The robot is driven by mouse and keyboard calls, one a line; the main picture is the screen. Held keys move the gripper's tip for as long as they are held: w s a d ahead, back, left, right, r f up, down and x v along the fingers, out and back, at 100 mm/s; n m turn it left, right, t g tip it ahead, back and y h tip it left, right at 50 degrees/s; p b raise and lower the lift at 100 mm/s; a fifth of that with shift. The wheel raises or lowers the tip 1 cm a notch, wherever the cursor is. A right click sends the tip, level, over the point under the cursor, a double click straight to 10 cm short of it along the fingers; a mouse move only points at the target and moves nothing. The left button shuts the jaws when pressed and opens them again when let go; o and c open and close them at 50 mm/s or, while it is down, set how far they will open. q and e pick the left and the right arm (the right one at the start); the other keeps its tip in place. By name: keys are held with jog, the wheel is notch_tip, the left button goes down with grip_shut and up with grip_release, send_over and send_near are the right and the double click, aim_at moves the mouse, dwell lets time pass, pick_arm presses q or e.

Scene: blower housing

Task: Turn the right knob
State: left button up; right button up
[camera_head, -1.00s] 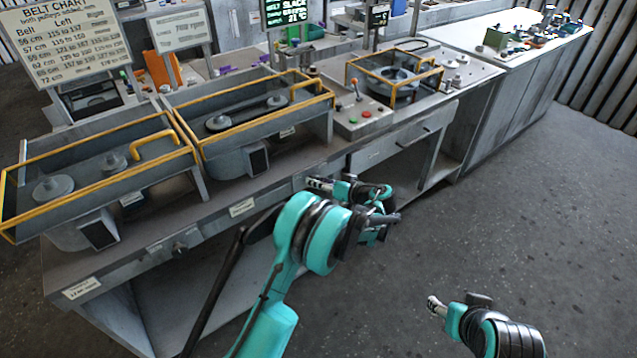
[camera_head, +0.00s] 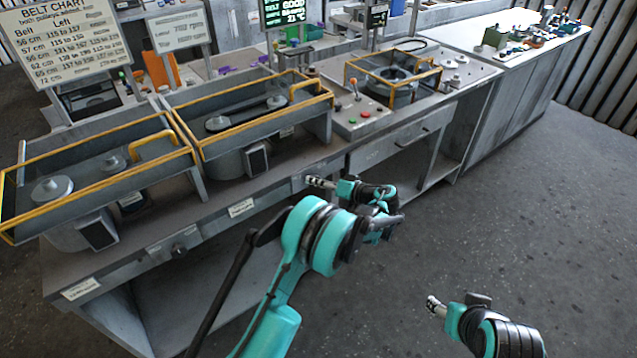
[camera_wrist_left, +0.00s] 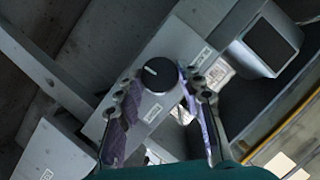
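The right knob (camera_wrist_left: 160,75) is black and round with a white mark, and sits on a grey box under the bench edge in the left wrist view. My left gripper (camera_wrist_left: 163,85) has one finger on each side of it, apparently closed on its rim. The fingers are turned at an angle to the box. In the head view my left gripper (camera_head: 318,182) is at the bench front and hides the knob. My right gripper (camera_head: 436,306) is low over the floor at the lower right, away from the bench; its fingers are too small to judge.
Another knob (camera_head: 180,250) is on the bench front further left. Yellow-railed belt housings (camera_head: 262,120) stand on the bench above. A hanging display (camera_head: 283,14) reads GOOD and 21 °C. The floor on the right is clear.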

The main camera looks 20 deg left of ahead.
pick_arm(q)
jog(key=o, duration=0.3)
jog(key=v, duration=1.2)
